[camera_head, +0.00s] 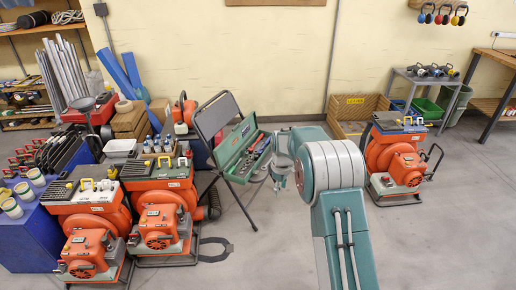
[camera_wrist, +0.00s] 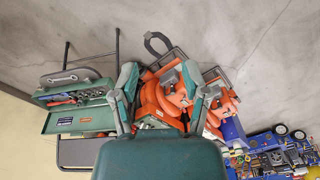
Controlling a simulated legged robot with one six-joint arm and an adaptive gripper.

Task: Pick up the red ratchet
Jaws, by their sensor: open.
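A green toolbox (camera_head: 233,144) sits open on a dark folding chair. In the wrist view the toolbox (camera_wrist: 66,122) is at the left, with sockets and small tools inside. A small red piece (camera_wrist: 62,102) shows among these tools, beside a blue one. I cannot tell whether it is the red ratchet, which I cannot pick out clearly in either view. My gripper (camera_wrist: 160,74) is open and empty in the wrist view, with the toolbox to the left of its fingers. In the head view my gripper (camera_head: 281,168) is just right of the toolbox, partly hidden by my arm.
Orange machines (camera_head: 162,220) stand left of the chair (camera_head: 215,115), and another (camera_head: 398,160) stands to the right. A wooden crate (camera_head: 357,108) is by the wall. A grey wrench (camera_wrist: 70,77) lies at the toolbox's edge. The front right floor is clear.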

